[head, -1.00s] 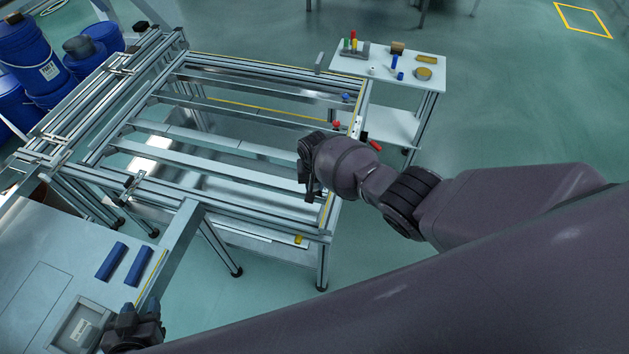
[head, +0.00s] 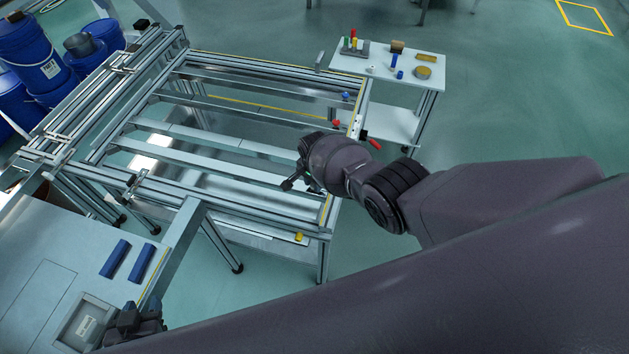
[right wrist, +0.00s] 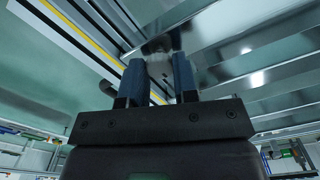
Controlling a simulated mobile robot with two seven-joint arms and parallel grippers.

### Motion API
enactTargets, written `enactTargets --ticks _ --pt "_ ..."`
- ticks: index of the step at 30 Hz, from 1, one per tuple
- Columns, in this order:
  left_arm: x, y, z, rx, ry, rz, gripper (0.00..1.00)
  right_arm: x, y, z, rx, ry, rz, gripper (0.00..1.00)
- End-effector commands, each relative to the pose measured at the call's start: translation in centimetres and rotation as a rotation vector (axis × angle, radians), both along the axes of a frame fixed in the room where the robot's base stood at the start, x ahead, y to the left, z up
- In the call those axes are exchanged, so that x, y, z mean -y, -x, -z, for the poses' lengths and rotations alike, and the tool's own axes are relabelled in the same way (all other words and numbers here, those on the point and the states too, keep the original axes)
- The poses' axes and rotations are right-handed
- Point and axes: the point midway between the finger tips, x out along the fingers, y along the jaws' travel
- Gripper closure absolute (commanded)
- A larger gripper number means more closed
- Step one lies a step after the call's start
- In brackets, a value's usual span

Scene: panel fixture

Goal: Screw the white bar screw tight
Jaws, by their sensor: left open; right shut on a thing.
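My right gripper (head: 302,180) is at the near right part of the aluminium panel frame (head: 281,219), beside its right rail. In the right wrist view its two blue fingers (right wrist: 158,72) point up at the underside of the metal rails, shut on the white bar screw. The screw is mostly hidden between the fingers and behind the wrist, so how deep it sits cannot be told. A dark bar end (right wrist: 106,88) shows just left of the fingers. My left gripper (head: 135,316) is open and empty at the lower left, over the grey worktop.
Red (head: 336,123), blue (head: 345,97) and yellow (head: 299,237) knobs sit along the frame's right side. A red-handled clamp (head: 373,143) is at its right edge. A white side table (head: 427,87) with small parts stands behind. Two blue blocks (head: 114,259) lie on the worktop.

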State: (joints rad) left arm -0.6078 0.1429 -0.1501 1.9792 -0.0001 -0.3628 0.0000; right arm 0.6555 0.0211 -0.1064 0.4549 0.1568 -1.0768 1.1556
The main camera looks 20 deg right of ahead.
Motion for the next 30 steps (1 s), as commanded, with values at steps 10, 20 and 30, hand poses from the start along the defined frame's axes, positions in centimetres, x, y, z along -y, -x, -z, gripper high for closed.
enactTargets --ticks 10,20,30 --pt "0.02 -0.04 -0.03 0.0 0.001 -0.001 0.57 0.07 -0.06 -0.05 0.001 0.001 0.036 0.96" --pt "0.04 -0.05 -0.01 0.0 0.001 -0.001 0.57 0.07 -0.09 -0.07 0.001 0.0 0.035 0.6" --pt "0.04 -0.05 -0.02 0.0 0.001 -0.001 0.57 0.04 -0.04 -0.04 0.001 -0.001 0.034 0.47"
